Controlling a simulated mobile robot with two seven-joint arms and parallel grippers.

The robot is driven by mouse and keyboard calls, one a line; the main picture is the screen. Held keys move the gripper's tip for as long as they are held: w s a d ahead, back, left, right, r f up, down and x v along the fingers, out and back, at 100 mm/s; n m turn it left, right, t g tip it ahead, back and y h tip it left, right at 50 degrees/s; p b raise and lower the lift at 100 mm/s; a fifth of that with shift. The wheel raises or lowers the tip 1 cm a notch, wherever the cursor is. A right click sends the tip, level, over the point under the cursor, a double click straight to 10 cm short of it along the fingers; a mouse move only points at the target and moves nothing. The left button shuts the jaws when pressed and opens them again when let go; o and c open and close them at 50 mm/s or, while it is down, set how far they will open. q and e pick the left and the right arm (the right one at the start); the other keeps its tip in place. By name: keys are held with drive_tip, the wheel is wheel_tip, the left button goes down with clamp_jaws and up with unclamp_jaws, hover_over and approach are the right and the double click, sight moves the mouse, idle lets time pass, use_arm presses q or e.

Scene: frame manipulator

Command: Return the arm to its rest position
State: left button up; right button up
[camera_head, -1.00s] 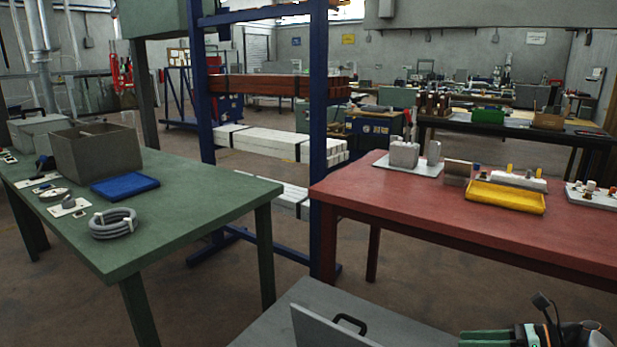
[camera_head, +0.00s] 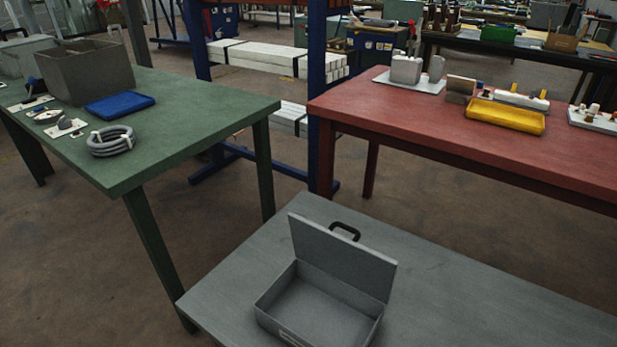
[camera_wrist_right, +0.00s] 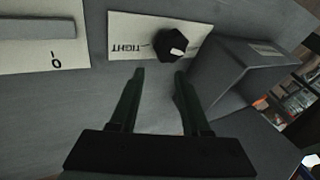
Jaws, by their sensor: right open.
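My right gripper (camera_wrist_right: 158,75) shows in the right wrist view. Its two dark fingers are spread apart with nothing between them. Beyond the fingertips is a black knob (camera_wrist_right: 173,44) with a pale mark, on a white plate (camera_wrist_right: 125,33) lettered "TIGHT". The fingers do not appear to touch the knob. Neither arm nor gripper shows in the head view, and the left gripper is not seen.
An open grey metal case (camera_head: 320,310) with its lid up sits on the grey table (camera_head: 440,290). A green table (camera_head: 190,110) stands left with a grey bin (camera_head: 88,72), blue tray (camera_head: 120,105) and cable coil (camera_head: 110,142). A red table (camera_head: 400,120) holds a yellow tray (camera_head: 505,116).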

drive_tip(key=s+a+r+n+t+p, duration=0.1)
drive_tip(key=s+a+r+n+t, duration=0.3)
drive_tip(key=s+a+r+n, duration=0.5)
use_arm(q)
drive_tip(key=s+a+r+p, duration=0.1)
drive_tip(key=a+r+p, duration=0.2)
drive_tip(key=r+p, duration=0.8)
drive_tip(key=p, duration=0.3)
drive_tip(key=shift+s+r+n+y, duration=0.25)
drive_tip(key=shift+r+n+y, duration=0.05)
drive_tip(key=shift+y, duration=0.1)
use_arm(e)
drive_tip(key=d+r+m, duration=0.1)
drive_tip(key=d+r, duration=0.3)
drive_tip(key=r, duration=0.7)
drive_tip(key=shift+w+d+m, duration=0.15)
drive_tip(key=shift+w+m, duration=0.15)
drive_tip(key=shift+w, duration=0.1)
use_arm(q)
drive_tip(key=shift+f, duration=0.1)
